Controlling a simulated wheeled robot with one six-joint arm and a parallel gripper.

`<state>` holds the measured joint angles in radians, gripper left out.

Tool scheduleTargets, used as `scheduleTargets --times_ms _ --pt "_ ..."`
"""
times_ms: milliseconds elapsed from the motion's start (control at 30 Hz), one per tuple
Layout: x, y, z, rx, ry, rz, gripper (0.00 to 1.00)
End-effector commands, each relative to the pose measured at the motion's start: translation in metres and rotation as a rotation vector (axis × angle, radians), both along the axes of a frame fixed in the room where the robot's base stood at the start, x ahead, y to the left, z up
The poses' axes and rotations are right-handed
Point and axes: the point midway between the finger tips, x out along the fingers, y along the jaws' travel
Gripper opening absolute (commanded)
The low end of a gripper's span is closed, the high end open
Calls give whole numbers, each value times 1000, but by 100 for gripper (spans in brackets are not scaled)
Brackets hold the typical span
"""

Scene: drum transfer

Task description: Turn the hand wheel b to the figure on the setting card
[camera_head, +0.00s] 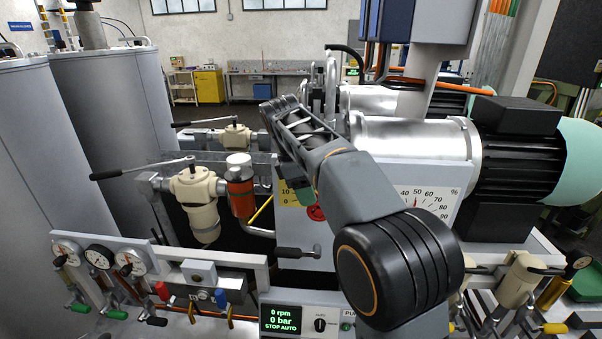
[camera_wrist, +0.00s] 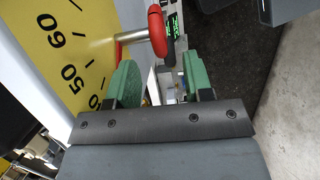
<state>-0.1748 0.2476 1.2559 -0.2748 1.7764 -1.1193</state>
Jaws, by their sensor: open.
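My gripper (camera_wrist: 160,82) is open, with its two green finger pads apart and nothing between them. In the wrist view a red hand wheel (camera_wrist: 157,31) on a grey shaft stands just beyond the fingertips, seen nearly edge-on. I cannot read a letter on it. A yellow scale (camera_wrist: 82,62) beside it shows 40, 50 and 60. In the head view part of a red wheel (camera_head: 316,212) shows beside my forearm, by the yellow scale (camera_head: 285,199) with 0 and 10. My forearm hides most of the wheel and scale. I cannot make out a setting card.
A white percent dial (camera_head: 440,205) with a red needle is right of my arm. A display (camera_head: 281,319) reads 0 rpm, 0 bar, STOP AUTO. Cream valves (camera_head: 197,190) and gauges (camera_head: 100,257) stand left; a motor (camera_head: 515,150) is right.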

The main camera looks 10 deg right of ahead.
Motion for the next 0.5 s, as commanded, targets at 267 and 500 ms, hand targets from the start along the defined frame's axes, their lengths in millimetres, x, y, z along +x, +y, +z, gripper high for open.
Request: scheduleTargets --times_ms 267,500 --pt "4 12 40 0 -2 2 47" --pt "5 16 53 0 0 1 47"
